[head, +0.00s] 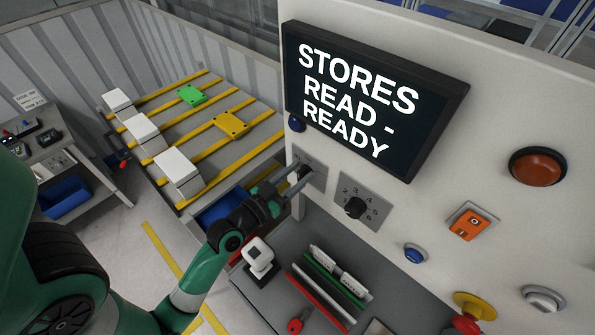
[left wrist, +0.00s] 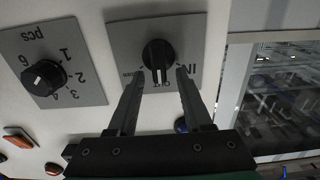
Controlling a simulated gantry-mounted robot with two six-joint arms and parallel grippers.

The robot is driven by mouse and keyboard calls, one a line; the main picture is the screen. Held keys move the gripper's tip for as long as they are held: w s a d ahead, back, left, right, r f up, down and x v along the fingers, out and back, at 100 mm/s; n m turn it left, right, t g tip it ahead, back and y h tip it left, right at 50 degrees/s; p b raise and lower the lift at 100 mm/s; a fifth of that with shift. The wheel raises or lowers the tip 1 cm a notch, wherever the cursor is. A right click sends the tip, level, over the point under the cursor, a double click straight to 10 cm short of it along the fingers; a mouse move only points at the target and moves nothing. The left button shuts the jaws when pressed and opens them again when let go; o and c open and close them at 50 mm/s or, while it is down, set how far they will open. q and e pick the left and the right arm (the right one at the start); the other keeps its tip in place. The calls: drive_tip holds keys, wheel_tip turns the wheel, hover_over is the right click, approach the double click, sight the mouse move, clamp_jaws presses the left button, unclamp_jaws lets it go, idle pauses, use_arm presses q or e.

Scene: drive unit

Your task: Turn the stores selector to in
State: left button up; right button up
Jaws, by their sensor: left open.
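The stores selector shows in the left wrist view as a black knob (left wrist: 157,55) on a grey plate (left wrist: 192,28), upside down there. The label IN is to the right of the knob and a label like OUT is just below it. The knob's handle points down in that view, toward OUT. My left gripper (left wrist: 159,74) is open, with one finger on each side of the knob. I cannot tell whether the fingers touch it. In the head view my left gripper (head: 297,181) reaches the selector plate (head: 316,166) and hides most of the knob.
A screen (head: 372,98) above reads STORES READ - READY. Below the panel, a grey desk (head: 262,305) holds a white device (head: 258,255).

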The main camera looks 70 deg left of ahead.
use_arm(q)
clamp_jaws()
drive_tip(key=shift+n, duration=0.3)
idle(0.3)
drive_tip(key=n, duration=0.3)
drive_tip(key=a+n+p, duration=0.1)
drive_tip(key=n, duration=0.1)
drive_tip(key=shift+s+f, duration=0.15)
drive_tip(key=shift+s, duration=0.1)
drive_tip(key=n, duration=0.6)
drive_tip(key=shift+s+a+f+p, duration=0.15)
drive_tip(key=shift+a+f+p, duration=0.15)
drive_tip(key=shift+f+p, duration=0.1)
drive_tip(key=shift+n, duration=0.3)
unclamp_jaws()
